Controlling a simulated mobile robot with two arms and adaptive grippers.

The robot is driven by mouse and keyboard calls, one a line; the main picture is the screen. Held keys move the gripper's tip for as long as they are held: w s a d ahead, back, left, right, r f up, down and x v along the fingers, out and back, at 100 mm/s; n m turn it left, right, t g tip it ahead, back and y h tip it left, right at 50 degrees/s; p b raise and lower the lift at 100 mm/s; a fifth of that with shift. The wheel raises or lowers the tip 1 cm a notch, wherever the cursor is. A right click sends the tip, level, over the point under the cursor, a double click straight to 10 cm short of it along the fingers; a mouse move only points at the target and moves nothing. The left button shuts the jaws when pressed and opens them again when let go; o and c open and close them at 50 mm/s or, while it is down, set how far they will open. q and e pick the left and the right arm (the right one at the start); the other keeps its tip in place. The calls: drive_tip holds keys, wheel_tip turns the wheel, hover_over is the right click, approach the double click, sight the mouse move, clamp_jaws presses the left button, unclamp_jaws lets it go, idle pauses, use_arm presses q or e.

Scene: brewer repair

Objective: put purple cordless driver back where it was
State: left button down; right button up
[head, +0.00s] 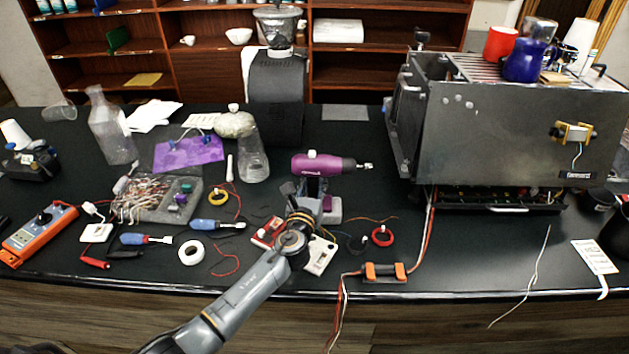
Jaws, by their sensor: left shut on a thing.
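The purple cordless driver (318,165) is near the middle of the black counter in the head view. The gripper hides most of the handle. I cannot tell whether the base touches the counter. My right gripper is not in view.
A steel espresso machine (500,125) stands at the right and a dark grinder (275,95) behind. Red and white wires, a red tape ring (382,236) and a white card (320,255) lie near the gripper. Screwdrivers, a multimeter (40,233) and a wire-filled tray are left. Counter right of the driver is mostly clear.

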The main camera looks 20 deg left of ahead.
use_arm(q)
drive_tip(key=c, duration=1)
unclamp_jaws()
drive_tip(key=shift+s, duration=0.1)
drive_tip(key=shift+c, duration=0.2)
drive_tip(key=shift+r, duration=0.1)
drive_tip(key=s, duration=0.7)
drive_tip(key=s+d, duration=0.1)
drive_tip(key=s, duration=0.3)
drive_tip(key=shift+d+b, duration=0.1)
drive_tip(key=shift+b, duration=0.3)
drive_tip(key=shift+s, duration=0.45)
drive_tip(key=shift+d, duration=0.1)
